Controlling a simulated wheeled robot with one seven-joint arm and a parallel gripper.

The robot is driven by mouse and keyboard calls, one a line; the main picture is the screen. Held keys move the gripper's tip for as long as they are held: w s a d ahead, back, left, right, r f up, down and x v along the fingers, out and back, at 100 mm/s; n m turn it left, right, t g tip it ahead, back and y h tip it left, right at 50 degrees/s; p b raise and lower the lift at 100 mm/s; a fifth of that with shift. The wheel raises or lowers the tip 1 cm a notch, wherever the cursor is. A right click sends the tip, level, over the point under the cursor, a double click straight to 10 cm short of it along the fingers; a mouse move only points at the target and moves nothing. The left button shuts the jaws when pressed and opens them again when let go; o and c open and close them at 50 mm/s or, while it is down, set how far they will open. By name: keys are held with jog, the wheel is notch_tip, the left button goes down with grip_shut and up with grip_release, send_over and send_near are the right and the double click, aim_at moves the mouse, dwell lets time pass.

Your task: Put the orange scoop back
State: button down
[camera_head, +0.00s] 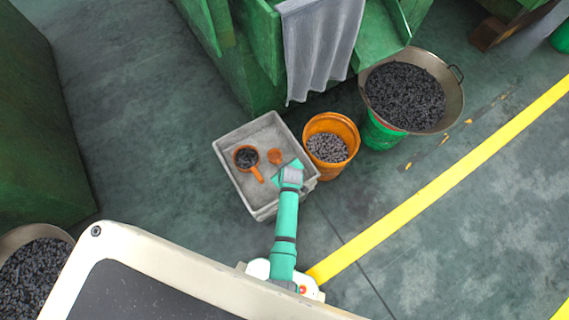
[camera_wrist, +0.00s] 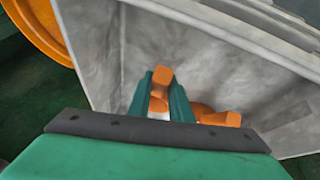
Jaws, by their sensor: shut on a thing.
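A grey bin (camera_head: 232,178) stands on the floor, and my gripper (camera_head: 280,168) reaches into it from the right. In the wrist view, my gripper (camera_wrist: 160,98) is shut on an orange part (camera_wrist: 160,78), seemingly the orange scoop's handle. More orange (camera_wrist: 222,119) shows just right of the fingers, partly hidden by my gripper. In the head view, a round orange scoop (camera_head: 257,174) with dark pieces in its bowl lies in the bin. A smaller orange part (camera_head: 275,156) shows beside my gripper. I cannot tell how the orange parts join.
An orange bucket (camera_head: 333,122) of dark pieces stands close right of the bin, and its rim shows in the wrist view (camera_wrist: 38,30). A wide metal pan (camera_head: 452,103) sits on a green container (camera_head: 376,134). A green machine (camera_head: 240,75) with a grey cloth (camera_head: 312,50) stands behind.

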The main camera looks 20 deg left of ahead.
jog(key=shift+f, duration=0.2)
jog(key=c, duration=1.6)
grip_release()
jog(key=s+d+r+m+t+h, duration=0.1)
jog(key=s+d+r+m+t, duration=0.3)
jog(key=s+r, duration=0.5)
jog(key=s+d+r+m+t, duration=0.1)
jog(key=s+d+r+m, duration=0.1)
jog(key=s+d+r, duration=0.65)
jog(key=s+d+r+m+t+h, duration=0.1)
jog(key=s+r+m+t, duration=0.35)
jog(key=r, duration=0.75)
jog(key=shift+m+t+h, duration=0.4)
jog(key=shift+m+t, duration=0.25)
jog(key=shift+m, duration=0.1)
jog(key=s+r, duration=0.2)
jog(key=r, duration=0.2)
jog(key=s+r, duration=0.2)
jog(key=r, duration=0.2)
jog(key=s+d+r, duration=0.1)
jog(key=s+r, duration=0.1)
jog(key=r, duration=0.2)
jog(key=shift+d, duration=0.1)
